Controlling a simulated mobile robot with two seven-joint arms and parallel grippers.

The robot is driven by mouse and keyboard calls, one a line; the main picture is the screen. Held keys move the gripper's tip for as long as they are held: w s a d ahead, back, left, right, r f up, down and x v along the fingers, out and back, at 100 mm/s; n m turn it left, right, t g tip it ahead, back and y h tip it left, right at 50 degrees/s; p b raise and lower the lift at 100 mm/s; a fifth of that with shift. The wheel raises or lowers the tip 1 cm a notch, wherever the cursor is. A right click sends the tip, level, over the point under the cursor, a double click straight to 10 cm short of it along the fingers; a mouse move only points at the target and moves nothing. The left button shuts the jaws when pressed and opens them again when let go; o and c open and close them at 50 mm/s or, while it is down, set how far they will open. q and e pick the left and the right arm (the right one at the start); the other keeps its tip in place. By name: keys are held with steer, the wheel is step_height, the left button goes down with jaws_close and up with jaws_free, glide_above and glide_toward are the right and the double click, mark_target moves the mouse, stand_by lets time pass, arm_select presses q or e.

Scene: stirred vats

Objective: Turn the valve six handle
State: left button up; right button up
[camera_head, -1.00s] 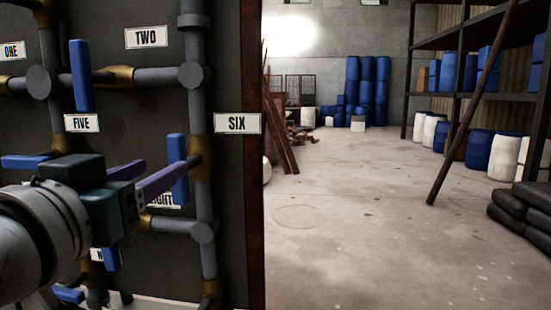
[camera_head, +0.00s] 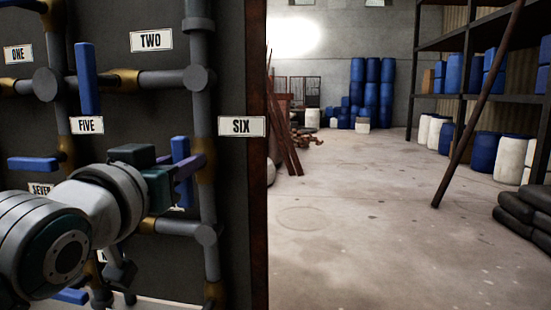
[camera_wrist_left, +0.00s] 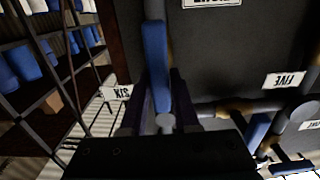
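The valve six handle (camera_head: 181,150) is a blue lever on the vertical grey pipe, left of and a little below the SIX label (camera_head: 242,126). It stands about upright in the head view. My left gripper (camera_head: 185,166) is at this handle, with its purple fingers partly hidden behind my wrist and the lever. In the left wrist view the blue handle (camera_wrist_left: 155,60) runs between the two purple fingers (camera_wrist_left: 160,98), one on each side. The fingers look apart, and I cannot see clear contact. The SIX label also shows upside down there (camera_wrist_left: 116,92). My right gripper is not in view.
Another blue handle (camera_head: 34,163) lies level at the left. Grey pipes (camera_head: 164,81) cross the dark panel (camera_head: 233,60). Open floor (camera_head: 340,220) lies right of the panel, with blue barrels (camera_head: 371,92) beyond.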

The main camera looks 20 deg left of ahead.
arm_select(q)
jaws_close()
stand_by(0.3)
steer(key=m+p, duration=0.2)
steer(key=m, duration=0.1)
steer(key=shift+d+r, duration=0.1)
steer(key=shift+d, duration=0.15)
steer(key=m+p, duration=0.1)
steer(key=m, duration=0.3)
steer(key=shift+w+d+p, duration=0.1)
steer(key=shift+d+p, duration=0.1)
steer(key=shift+p, duration=0.2)
steer(key=m, duration=0.3)
steer(key=f+m+p, duration=0.1)
steer(key=m, duration=0.1)
steer(key=shift+d, duration=0.25)
steer(key=m, duration=0.6)
steer(key=shift+w+f, duration=0.1)
steer(key=shift+f, duration=0.25)
